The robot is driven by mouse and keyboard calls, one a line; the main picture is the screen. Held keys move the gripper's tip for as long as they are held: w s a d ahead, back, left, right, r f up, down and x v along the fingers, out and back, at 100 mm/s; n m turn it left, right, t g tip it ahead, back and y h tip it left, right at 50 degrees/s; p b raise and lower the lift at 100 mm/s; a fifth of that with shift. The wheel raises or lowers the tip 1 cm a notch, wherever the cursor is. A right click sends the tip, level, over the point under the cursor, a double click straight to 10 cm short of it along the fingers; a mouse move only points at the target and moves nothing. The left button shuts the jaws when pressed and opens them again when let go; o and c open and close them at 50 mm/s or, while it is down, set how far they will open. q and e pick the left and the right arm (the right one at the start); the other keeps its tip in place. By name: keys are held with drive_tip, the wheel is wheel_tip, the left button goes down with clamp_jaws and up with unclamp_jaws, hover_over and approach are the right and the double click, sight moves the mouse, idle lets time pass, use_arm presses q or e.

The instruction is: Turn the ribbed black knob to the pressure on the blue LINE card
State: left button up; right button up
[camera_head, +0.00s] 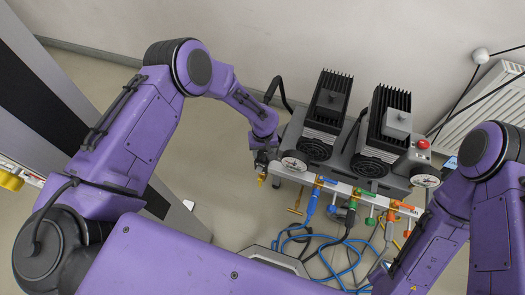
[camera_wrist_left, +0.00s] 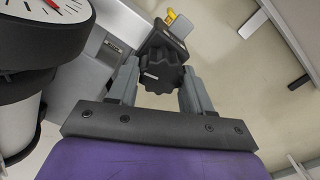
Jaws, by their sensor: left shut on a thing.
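My left gripper (camera_head: 262,158) is at the left end of a pale manifold bar (camera_head: 343,187). In the left wrist view the ribbed black knob (camera_wrist_left: 160,78) sits between the two grey fingers of this gripper (camera_wrist_left: 160,85), which is shut on it. A round white gauge (camera_head: 294,161) is just right of the gripper; a gauge also fills the upper left of the wrist view (camera_wrist_left: 42,40), its reading cut off.
Two black finned pumps (camera_head: 326,115) (camera_head: 386,128) stand behind the bar. A second gauge (camera_head: 426,177) and a red button (camera_head: 423,144) are at the right. Blue hoses (camera_head: 345,262) hang below the bar. A white radiator (camera_head: 487,105) stands by the wall.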

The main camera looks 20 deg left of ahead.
use_arm(q)
drive_tip(key=m, duration=0.5)
drive_tip(key=shift+d+b, duration=0.15)
drive_tip(key=shift+b, duration=0.2)
drive_tip(key=m, duration=0.5)
drive_tip(key=shift+d, duration=0.1)
drive_tip(key=m+b, duration=0.1)
drive_tip(key=m, duration=0.4)
drive_tip(key=shift+s+m, duration=0.15)
drive_tip(key=shift+m, duration=2.45)
drive_tip(key=o, duration=1)
drive_tip(key=shift+c, duration=0.2)
drive_tip(key=shift+r, duration=0.1)
